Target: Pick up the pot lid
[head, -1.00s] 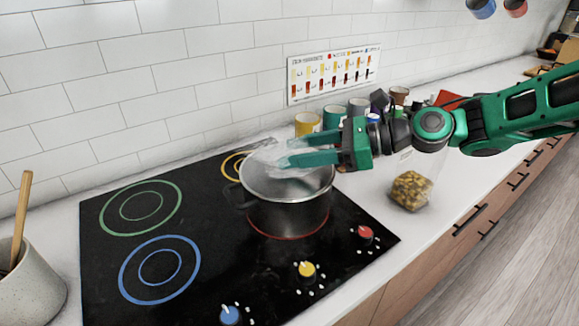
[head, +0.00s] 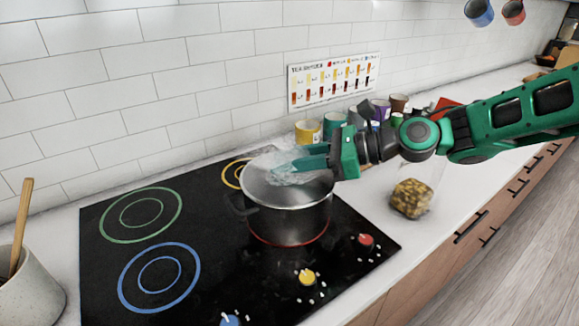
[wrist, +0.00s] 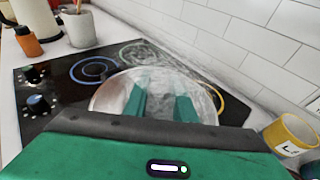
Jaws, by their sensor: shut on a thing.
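The steel pot (head: 290,222) stands on the red ring of the black cooktop. The clear pot lid (head: 268,172) is at the pot's mouth; its transparent outline is hard to make out, so I cannot tell whether it rests on the rim. My gripper (head: 292,166) reaches in from the right, low over the pot. It is shut on the pot lid, its green fingers a little apart. In the wrist view the gripper (wrist: 162,104) is over the middle of the round lid (wrist: 112,95). The exact spot it grips is hidden.
A yellow mug (head: 307,131) and several other mugs stand behind the pot by the tiled wall. A jar with yellowish contents (head: 411,197) is right of the cooktop. A utensil crock (head: 30,290) is at the far left. The cooktop's left half is clear.

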